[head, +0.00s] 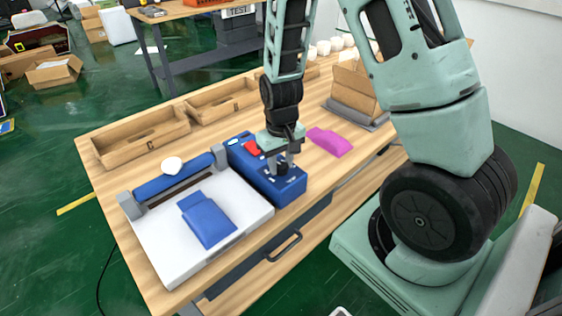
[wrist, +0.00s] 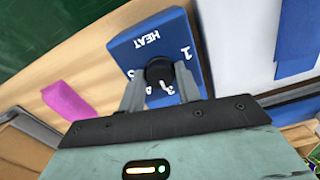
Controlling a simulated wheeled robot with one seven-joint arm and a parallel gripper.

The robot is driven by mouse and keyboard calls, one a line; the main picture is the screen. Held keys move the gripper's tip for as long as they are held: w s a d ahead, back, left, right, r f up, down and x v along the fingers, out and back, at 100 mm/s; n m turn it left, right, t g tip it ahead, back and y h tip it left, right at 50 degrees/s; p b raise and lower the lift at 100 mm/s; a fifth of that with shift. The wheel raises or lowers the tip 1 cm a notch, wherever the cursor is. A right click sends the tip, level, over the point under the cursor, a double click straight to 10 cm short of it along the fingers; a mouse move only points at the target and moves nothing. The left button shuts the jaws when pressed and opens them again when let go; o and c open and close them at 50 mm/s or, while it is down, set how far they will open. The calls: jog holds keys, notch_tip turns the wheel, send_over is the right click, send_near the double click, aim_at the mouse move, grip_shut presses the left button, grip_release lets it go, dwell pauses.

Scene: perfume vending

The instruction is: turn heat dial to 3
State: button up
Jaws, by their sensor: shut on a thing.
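The blue control box (head: 258,176) stands on the table beside a white press-like machine. In the wrist view its face (wrist: 136,50) carries the word HEAT and numbers around a black dial (wrist: 159,72). The 1, 3, 4 and part of a 5 show; the 2 is hidden, seemingly behind the right finger. My gripper (wrist: 160,84) has one finger on each side of the dial and is shut on it. In the head view my gripper (head: 281,164) points down at the front end of the box. I cannot tell which number the dial points to.
The white machine (head: 165,240) with a blue pad (head: 207,219) and roller lies left of the box. A pink cloth (head: 330,142) lies to the right. Wooden trays (head: 140,138) line the back edge, and a cardboard box (head: 355,88) stands at the far right.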

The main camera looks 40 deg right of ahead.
aim_at(281, 165)
jog(key=shift+w, duration=0.1)
jog(key=o, duration=1)
jog(key=shift+c, duration=0.2)
jog(key=shift+r, duration=0.15)
notch_tip(281, 165, up, 17)
jog(key=s+a+n, duration=0.3)
jog(key=s+a, duration=0.1)
jog(key=a, duration=0.4)
jog(key=s+a+n, duration=0.2)
jog(key=s+a, duration=0.2)
jog(key=a, duration=0.4)
jog(key=s+a+n, duration=0.4)
jog(key=s+a, duration=0.2)
jog(key=s, duration=0.4)
jog(key=shift+s+a+f+y, duration=0.25)
jog(key=shift+y, duration=0.05)
